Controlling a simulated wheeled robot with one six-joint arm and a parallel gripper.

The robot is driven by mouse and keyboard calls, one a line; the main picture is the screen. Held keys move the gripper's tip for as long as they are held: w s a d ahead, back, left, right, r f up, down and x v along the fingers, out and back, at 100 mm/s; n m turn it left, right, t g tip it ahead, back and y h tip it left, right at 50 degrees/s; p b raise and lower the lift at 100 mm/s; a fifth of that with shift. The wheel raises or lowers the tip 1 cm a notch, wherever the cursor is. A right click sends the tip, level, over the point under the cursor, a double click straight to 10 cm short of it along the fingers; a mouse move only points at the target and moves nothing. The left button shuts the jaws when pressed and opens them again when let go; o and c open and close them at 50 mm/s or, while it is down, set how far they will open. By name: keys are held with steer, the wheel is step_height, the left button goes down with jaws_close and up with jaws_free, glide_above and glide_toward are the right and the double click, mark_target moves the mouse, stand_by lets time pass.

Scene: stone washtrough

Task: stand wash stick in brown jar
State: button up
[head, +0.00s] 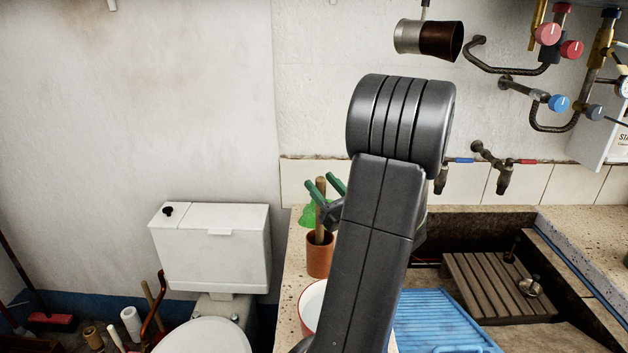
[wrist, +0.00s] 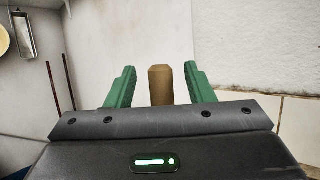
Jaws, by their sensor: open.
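The brown jar (head: 320,262) stands on the speckled counter left of the stone trough in the head view. The wooden wash stick (head: 320,207) stands upright in it, its lower end hidden inside the jar. My gripper (head: 325,186) is at the stick's upper part, with its green fingers on either side of the stick. In the wrist view, my gripper (wrist: 158,80) is open, and the stick's top (wrist: 160,84) shows between the fingers with a gap on each side.
A green thing (head: 308,215) lies behind the jar. A white bowl with a red rim (head: 309,305) sits in front, partly hidden by my arm. A blue ribbed board (head: 440,318) and a wooden slatted rack (head: 490,285) are at the trough. Taps (head: 503,178) hang from the wall.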

mark_target(321, 178)
steer(key=b+v, duration=0.1)
steer(key=v, duration=0.9)
steer(key=shift+s+d, duration=0.15)
steer(key=shift+s, duration=0.05)
steer(key=p+x, duration=0.1)
steer(key=x, duration=0.3)
steer(key=p+x, duration=0.1)
steer(key=x, duration=0.4)
steer(key=p+x, duration=0.1)
steer(key=x, duration=0.4)
steer(key=shift+r, duration=0.45)
steer(key=shift+r+p, duration=0.35)
steer(key=shift+r, duration=0.05)
steer(key=shift+s+d+f, duration=0.1)
steer(key=shift+f, duration=0.05)
